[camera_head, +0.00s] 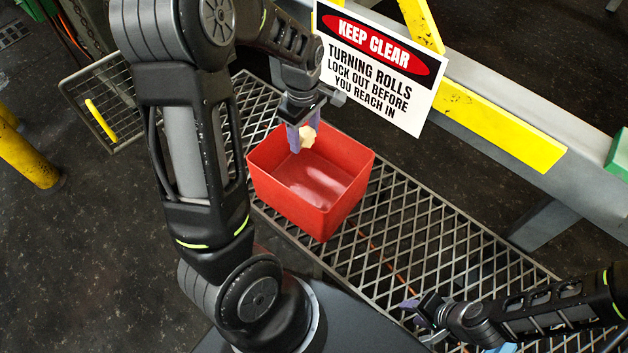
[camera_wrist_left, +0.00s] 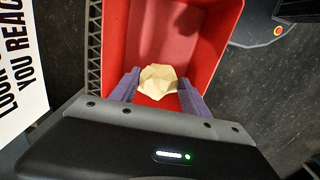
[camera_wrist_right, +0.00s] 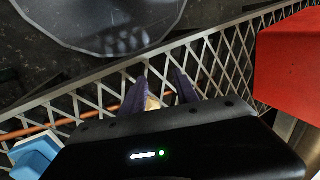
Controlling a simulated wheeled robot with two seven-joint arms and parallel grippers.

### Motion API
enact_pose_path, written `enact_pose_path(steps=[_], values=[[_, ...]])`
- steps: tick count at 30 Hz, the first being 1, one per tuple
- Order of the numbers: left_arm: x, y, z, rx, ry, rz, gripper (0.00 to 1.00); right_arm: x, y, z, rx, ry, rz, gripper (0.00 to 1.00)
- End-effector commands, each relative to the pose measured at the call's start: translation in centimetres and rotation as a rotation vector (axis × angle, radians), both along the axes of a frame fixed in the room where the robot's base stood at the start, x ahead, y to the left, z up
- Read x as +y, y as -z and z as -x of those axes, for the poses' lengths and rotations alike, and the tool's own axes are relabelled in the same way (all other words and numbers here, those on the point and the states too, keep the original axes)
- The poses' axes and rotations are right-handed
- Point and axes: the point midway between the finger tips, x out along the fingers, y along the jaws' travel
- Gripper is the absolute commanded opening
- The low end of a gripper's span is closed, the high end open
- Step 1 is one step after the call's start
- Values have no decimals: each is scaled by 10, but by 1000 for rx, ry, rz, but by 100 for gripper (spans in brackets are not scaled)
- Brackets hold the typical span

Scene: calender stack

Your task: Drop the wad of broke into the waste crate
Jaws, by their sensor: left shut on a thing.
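The wad of broke (camera_head: 307,136) is a cream, crumpled lump. My left gripper (camera_head: 301,138) is shut on it, with the fingers pointing down over the waste crate. The wad also shows between the purple fingers in the left wrist view (camera_wrist_left: 158,79). The waste crate (camera_head: 325,210) is an open red box standing upright on the grating, and its visible floor looks empty. My right gripper (camera_head: 412,310) is low at the right, well away from the crate. Its fingers are apart in the right wrist view (camera_wrist_right: 160,85); a small tan patch shows between them, and I cannot tell what it is.
The metal grating (camera_head: 420,240) is mostly clear right of the crate. A warning sign (camera_head: 375,70) stands just behind the crate, near my left gripper. A grey rail with yellow plates (camera_head: 500,125) runs along the back. A blue thing (camera_wrist_right: 35,155) lies near my right gripper.

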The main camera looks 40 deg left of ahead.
Motion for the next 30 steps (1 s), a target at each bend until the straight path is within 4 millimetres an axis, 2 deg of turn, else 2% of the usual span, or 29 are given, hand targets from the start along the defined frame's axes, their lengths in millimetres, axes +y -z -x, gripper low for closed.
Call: enact_pose_path(steps=[2,9,19,23,30], values=[[0,0,0,0,0,0,59,0,0,0,0,0,0,36],[0,0,0,0,0,0,78,0,0,0,0,0,0,36],[0,-3,0,-1,0,0,79,0,0,0,0,0,0,36],[0,-14,-1,-4,0,0,79,0,-1,0,0,0,0,36],[0,-53,-1,-5,-1,0,79,0,-3,0,0,0,0,36]])
